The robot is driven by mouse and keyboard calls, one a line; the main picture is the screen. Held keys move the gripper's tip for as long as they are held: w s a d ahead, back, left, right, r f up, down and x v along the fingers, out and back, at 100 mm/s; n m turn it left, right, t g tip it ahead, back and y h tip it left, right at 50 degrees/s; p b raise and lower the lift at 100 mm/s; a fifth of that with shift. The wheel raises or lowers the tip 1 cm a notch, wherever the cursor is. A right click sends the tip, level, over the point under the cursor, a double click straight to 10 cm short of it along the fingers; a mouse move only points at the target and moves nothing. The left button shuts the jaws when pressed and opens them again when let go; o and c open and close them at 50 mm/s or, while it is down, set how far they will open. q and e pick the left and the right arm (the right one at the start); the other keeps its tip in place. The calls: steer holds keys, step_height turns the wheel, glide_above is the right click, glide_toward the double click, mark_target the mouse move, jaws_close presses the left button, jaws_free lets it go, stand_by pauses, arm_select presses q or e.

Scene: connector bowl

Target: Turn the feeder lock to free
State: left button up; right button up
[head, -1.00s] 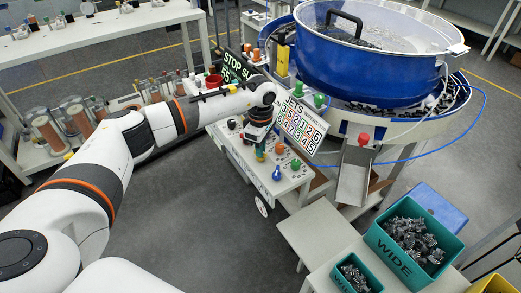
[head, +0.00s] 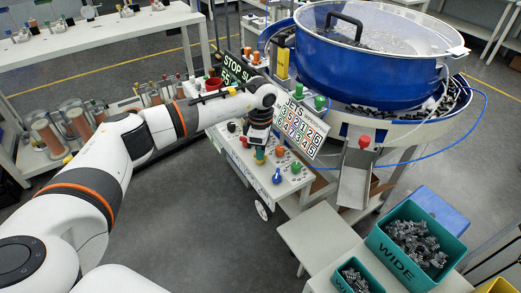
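The control panel (head: 241,160) is a light slanted top in front of the blue feeder bowl (head: 365,62). The labels are too small to read, so I cannot tell which is the feeder lock. My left gripper (head: 258,143) points down over the panel, just above the green-yellow knob. Its fingers are small and dark, and I cannot tell whether they are open or touch the knob. My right gripper is out of view.
A number board (head: 300,127) stands right of my gripper, and a stop sign board (head: 236,67) behind it. A red-topped chute (head: 356,178) hangs below the bowl. Teal bins (head: 390,240) of dark connectors stand at the lower right. The floor in front of the panel is clear.

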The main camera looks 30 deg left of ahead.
arm_select(q)
steer(key=o, duration=0.4)
steer(key=shift+o, duration=0.2)
steer(key=shift+r, duration=0.1)
step_height(320, 180, up, 12)
steer(key=b, duration=0.2)
stand_by(0.3)
